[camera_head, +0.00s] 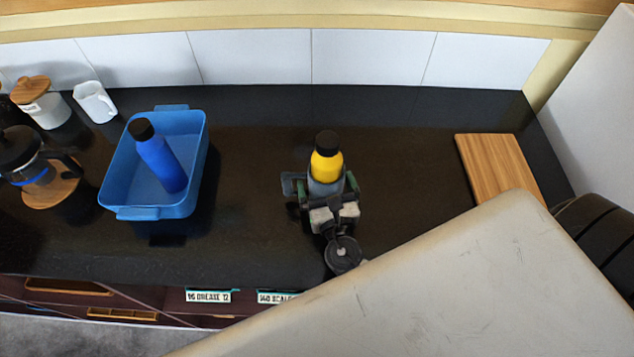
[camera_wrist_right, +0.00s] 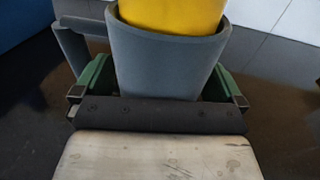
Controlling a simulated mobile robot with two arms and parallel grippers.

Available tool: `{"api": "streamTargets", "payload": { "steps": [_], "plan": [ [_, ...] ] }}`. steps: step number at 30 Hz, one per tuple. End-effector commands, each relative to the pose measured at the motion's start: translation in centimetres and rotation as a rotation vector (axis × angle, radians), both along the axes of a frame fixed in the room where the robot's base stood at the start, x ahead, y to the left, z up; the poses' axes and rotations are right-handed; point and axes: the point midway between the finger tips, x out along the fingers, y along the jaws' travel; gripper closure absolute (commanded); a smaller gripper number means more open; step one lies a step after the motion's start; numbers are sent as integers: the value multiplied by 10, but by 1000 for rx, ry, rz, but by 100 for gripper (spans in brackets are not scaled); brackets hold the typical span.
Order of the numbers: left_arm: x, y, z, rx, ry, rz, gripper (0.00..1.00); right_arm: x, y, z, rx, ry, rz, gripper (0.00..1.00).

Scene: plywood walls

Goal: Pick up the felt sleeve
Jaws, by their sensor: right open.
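The grey felt sleeve (camera_head: 324,186) stands upright on the dark counter around the lower part of a yellow bottle with a black cap (camera_head: 327,160). In the right wrist view the sleeve (camera_wrist_right: 165,60) fills the middle, with the yellow bottle (camera_wrist_right: 172,14) inside it. A grey handle-like loop (camera_wrist_right: 72,45) sticks out at its left. My right gripper (camera_head: 322,196) is open, its green-sided fingers on either side of the sleeve; whether they touch it I cannot tell. My left gripper is not in view.
A blue tub (camera_head: 120,180) with a blue bottle (camera_head: 158,155) stands to the left. Further left are a French press (camera_head: 22,152), a white jar (camera_head: 42,105) and a white mug (camera_head: 95,101). A wooden board (camera_head: 497,163) lies right. The counter between tub and sleeve is clear.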

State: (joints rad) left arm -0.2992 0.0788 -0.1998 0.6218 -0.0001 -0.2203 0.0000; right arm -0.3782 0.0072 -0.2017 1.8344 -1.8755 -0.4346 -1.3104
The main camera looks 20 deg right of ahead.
Motion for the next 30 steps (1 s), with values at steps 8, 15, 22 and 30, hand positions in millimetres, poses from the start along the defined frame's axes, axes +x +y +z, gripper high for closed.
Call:
{"api": "streamTargets", "payload": {
  "steps": [8,15,22,30],
  "plan": [
    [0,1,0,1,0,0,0,0,0,0,0,0,0,32],
    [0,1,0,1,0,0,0,0,0,1,-1,-3,-1,47],
    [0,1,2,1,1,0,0,0,0,7,0,-3,-1,47],
    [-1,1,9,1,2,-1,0,0,0,32,2,-4,-3,47]
  ]
}}
